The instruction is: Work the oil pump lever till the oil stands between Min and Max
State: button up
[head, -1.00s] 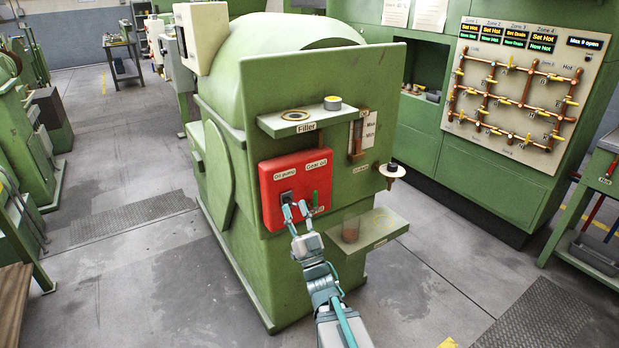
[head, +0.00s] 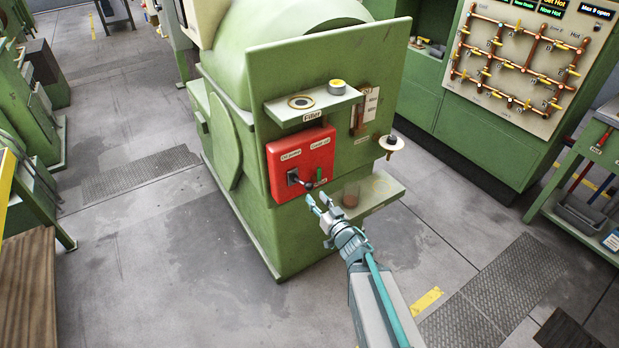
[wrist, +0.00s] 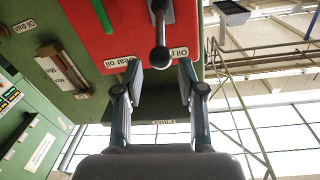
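The red panel (head: 318,150) on the green machine carries the oil pump lever (head: 300,181), a dark lever with a round black knob. The lever sticks out toward the lower right in the head view. In the wrist view the picture is inverted, and the lever's knob (wrist: 159,58) shows in line with the gap between my fingers. My gripper (head: 317,202) is open and empty, just below and in front of the knob. The oil gauge (head: 358,118) with Max and Min labels is right of the panel; it also shows in the wrist view (wrist: 62,68). Its oil level is too small to read.
A green lever (head: 320,182) under the Gear oil label is close to the right of the pump lever. A filler shelf (head: 312,108) juts out above the panel. A lower shelf (head: 380,193) with a brownish cup (head: 351,195) is at the right.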

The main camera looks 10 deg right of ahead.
aim_at(302, 183)
jog(key=shift+b+x, duration=3.9)
jog(key=shift+x, duration=1.45)
grip_shut()
